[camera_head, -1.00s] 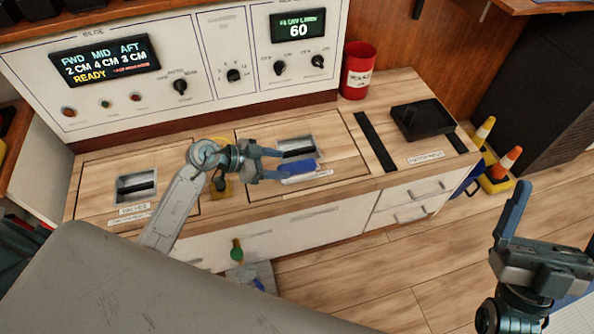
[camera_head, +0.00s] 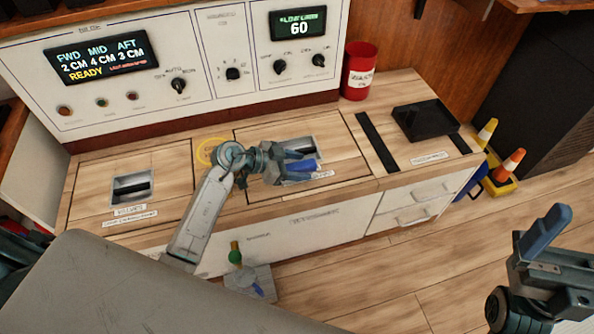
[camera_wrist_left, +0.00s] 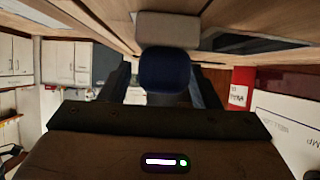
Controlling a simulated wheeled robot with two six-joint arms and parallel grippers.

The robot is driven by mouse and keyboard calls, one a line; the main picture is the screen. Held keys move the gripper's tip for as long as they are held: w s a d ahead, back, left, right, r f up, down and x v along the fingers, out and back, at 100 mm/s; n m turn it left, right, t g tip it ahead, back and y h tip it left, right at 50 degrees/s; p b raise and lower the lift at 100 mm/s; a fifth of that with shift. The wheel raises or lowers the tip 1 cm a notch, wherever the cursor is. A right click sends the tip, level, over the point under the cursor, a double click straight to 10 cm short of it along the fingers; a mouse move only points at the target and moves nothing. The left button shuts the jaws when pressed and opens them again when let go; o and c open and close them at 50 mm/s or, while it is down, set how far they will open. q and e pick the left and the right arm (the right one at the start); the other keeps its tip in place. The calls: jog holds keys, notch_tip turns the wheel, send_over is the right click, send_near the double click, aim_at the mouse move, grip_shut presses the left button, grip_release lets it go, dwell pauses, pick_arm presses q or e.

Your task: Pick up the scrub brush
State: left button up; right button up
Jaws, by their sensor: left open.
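The scrub brush (camera_head: 302,166) lies on the wooden counter beside a recessed metal handle, partly hidden by my left gripper. Its blue part shows in the head view. In the left wrist view, a rounded dark-blue part (camera_wrist_left: 165,70) sits between the fingers, with a pale block (camera_wrist_left: 166,30) beyond it. My left gripper (camera_head: 306,160) is open and low over the counter, its fingers reaching to either side of the blue part. I cannot tell whether they touch it. My right gripper (camera_head: 543,240) is away at the lower right, above the floor, with one finger clearly visible.
A control panel (camera_head: 228,97) stands behind the counter. A red can (camera_head: 358,72) and a black tray (camera_head: 425,120) are at the counter's right. Another recessed handle (camera_head: 131,187) is at the left. A yellow ring (camera_head: 210,152) lies behind my left wrist. Small cones (camera_head: 509,165) stand right of the counter.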

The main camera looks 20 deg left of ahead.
pick_arm(q)
jog(key=c, duration=1.1)
